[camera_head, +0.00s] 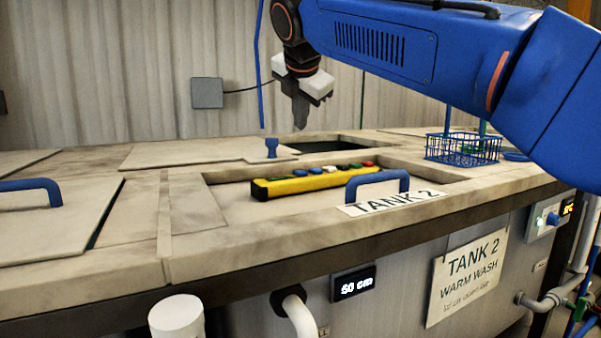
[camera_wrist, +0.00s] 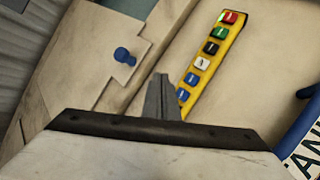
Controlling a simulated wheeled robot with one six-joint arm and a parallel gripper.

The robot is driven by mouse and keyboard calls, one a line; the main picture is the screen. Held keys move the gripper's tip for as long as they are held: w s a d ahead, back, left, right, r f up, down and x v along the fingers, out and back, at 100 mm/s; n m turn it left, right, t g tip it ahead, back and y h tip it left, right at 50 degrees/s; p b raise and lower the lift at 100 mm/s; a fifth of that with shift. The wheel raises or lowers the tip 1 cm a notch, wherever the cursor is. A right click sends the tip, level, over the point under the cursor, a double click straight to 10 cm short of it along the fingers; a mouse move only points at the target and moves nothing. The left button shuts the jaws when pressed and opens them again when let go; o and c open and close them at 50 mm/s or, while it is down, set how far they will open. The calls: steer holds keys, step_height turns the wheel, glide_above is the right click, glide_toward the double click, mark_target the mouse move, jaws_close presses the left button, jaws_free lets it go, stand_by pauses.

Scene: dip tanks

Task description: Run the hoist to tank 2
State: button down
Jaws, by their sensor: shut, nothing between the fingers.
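The yellow hoist pendant (camera_head: 300,184) lies on the tank top in front of my gripper, with a row of coloured buttons along its upper face. In the wrist view the pendant (camera_wrist: 212,65) shows red, green, black, white and blue buttons, the red at the far end. My gripper (camera_head: 300,126) is shut and empty, above and behind the pendant in the head view. In the wrist view its fingertips (camera_wrist: 161,78) show beside the pendant's near end and hide part of it. A Tank 2 warm wash sign (camera_head: 470,276) hangs on the tank front.
A blue wire basket (camera_head: 462,148) stands at the right on the tank top. A blue lid handle (camera_head: 377,184) rises close to the pendant, and a blue knob (camera_head: 271,147) stands behind it. A dark opening (camera_head: 322,147) lies behind. A small display (camera_head: 353,283) is on the front.

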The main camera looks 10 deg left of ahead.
mark_target(300, 172)
steer(key=shift+f, duration=4.35)
steer(key=shift+f, duration=0.1)
steer(key=shift+f, duration=0.3)
